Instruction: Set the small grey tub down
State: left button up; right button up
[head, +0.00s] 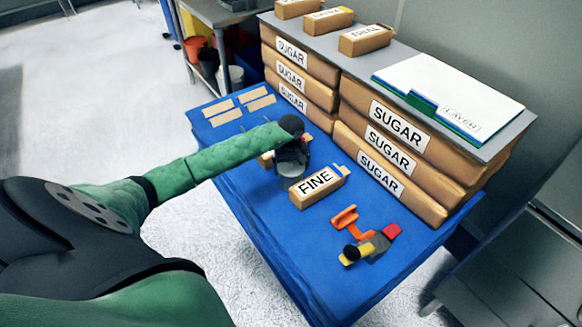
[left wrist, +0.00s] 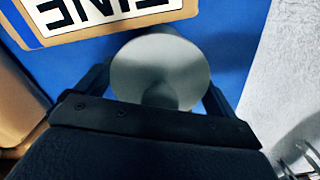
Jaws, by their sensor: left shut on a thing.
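The small grey tub (head: 290,176) is at the blue table, just left of the brown block labelled FINE (head: 319,187). My left gripper (head: 291,152) is shut on the tub from above, and its fingers hide part of it. In the left wrist view the tub (left wrist: 160,70) shows as a round grey shape between the fingers of the left gripper (left wrist: 155,95). The FINE label (left wrist: 95,15) lies close beside it there. I cannot tell whether the tub's base touches the table. My right gripper is not in view.
The blue table (head: 262,218) has bare room at its left front. An orange, yellow and red device (head: 368,238) lies at the front right. Stacked SUGAR bags (head: 395,125) line the back, under a grey board. Flat tan cards (head: 222,106) lie at the far left.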

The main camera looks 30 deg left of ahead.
pick_arm(q)
jog(key=o, duration=1.1)
